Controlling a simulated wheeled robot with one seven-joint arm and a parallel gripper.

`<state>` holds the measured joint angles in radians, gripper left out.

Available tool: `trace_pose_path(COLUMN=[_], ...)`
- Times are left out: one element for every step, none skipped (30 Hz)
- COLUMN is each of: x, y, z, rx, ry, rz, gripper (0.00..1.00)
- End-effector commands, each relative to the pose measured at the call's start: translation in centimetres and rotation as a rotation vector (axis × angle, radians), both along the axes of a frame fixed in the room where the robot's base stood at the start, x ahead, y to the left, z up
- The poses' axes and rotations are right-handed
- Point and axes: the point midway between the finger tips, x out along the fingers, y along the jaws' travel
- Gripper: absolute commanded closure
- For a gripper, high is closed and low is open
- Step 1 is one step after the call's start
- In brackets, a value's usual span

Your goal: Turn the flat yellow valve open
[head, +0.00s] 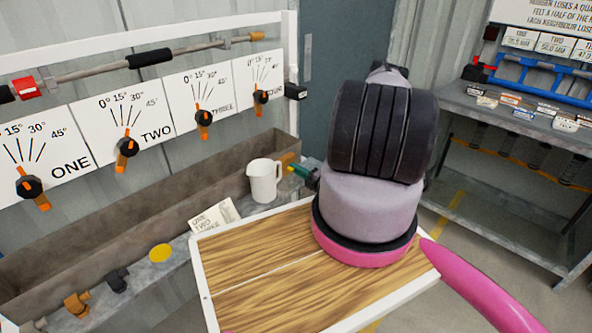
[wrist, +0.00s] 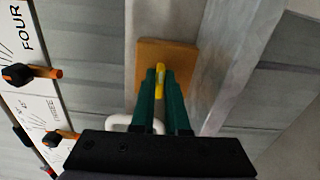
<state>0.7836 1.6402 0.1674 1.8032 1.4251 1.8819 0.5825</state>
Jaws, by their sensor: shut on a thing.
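In the wrist view the flat yellow valve (wrist: 160,78) is a thin yellow piece seen edge-on, in front of an orange-brown block (wrist: 190,58). My gripper (wrist: 161,75) has dark green fingers, one on each side of the valve, and is shut on it. In the head view my gripper's green fingers (head: 300,172) point left at the right end of the grey trough, beside the orange-brown block (head: 287,159). The valve is too small or hidden to make out in the head view. How far it is turned cannot be told.
A white jug (head: 264,181) stands close by my gripper. Four angle-marked plates with black-and-orange knobs (head: 204,118) line the wall above the trough (head: 120,207). A yellow disc (head: 160,253) and fittings lie on the front ledge. A blue rack (head: 545,72) stands right.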

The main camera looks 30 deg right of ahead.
Motion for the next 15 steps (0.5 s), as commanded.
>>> trace_pose_path(x=[-0.13, -0.13, -0.13, -0.13, -0.13, -0.13, -0.13, -0.13, -0.14, -0.13, -0.13, -0.13, -0.15, -0.14, -0.15], y=[-0.12, -0.12, -0.12, -0.12, -0.12, -0.12, -0.13, -0.13, -0.12, -0.13, -0.13, -0.13, -0.12, -0.13, -0.12], z=[-0.14, -0.14, -0.14, -0.15, -0.15, -0.15, -0.16, -0.16, -0.16, -0.16, -0.16, -0.17, -0.17, -0.17, -0.17], rx=[0.011, 0.02, 0.028, 0.034, 0.038, 0.044, 0.048, 0.049, 0.052, 0.053, 0.054, 0.054, 0.055, 0.055, 0.055], ry=[0.007, 0.01, 0.013, 0.015, 0.017, 0.019, 0.021, 0.022, 0.023, 0.023, 0.024, 0.024, 0.024, 0.024, 0.024], rz=[-0.001, -0.001, -0.002, -0.002, -0.002, -0.002, -0.002, -0.002, -0.002, -0.002, -0.002, -0.002, -0.002, -0.002, -0.002], gripper=[1.0, 1.0, 1.0, 1.0, 1.0, 1.0, 1.0, 1.0, 1.0, 1.0, 1.0, 1.0, 1.0, 1.0, 1.0])
